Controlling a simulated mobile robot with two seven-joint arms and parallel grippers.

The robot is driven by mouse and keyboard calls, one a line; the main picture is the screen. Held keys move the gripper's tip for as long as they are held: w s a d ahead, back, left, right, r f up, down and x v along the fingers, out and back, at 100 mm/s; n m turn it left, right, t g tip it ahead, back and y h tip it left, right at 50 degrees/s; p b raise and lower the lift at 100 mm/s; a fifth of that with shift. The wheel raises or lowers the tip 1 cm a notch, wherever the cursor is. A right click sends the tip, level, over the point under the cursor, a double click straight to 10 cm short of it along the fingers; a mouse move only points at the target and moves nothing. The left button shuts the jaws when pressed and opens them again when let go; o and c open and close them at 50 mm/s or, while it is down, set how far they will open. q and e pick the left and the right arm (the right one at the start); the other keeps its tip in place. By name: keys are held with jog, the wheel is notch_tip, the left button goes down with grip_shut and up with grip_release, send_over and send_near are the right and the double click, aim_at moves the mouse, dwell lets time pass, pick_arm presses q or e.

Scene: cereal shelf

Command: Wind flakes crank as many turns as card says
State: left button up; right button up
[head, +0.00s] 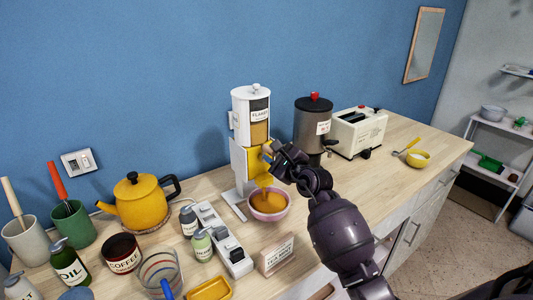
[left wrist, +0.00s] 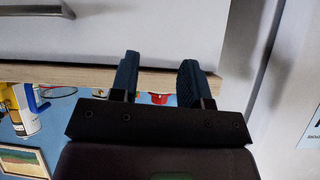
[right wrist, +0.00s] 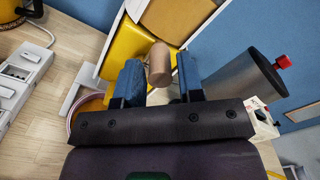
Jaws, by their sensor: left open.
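The flakes dispenser (head: 252,112) is a white tower with a window and a FLAKES label, standing by the blue wall. Its yellow lower part (head: 262,158) faces my right gripper (head: 272,152). In the right wrist view, the crank's brown knob (right wrist: 159,66) is between the fingers of that gripper (right wrist: 158,80), which look closed around it; contact is partly hidden. A pink bowl (head: 283,214) with orange flakes sits under the spout. A small card (head: 277,255) stands in front; its print is too small to read. My left gripper (left wrist: 160,80) is open and empty, below the counter edge.
A dark dispenser with a red knob (head: 312,118) and a cream toaster (head: 359,132) stand to the right. A power strip (head: 222,240), small bottles, a yellow kettle (head: 140,203) and jars crowd the left.

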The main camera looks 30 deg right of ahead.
jog(key=shift+o, duration=0.9)
jog(key=s, duration=0.7)
jog(key=shift+d, duration=0.25)
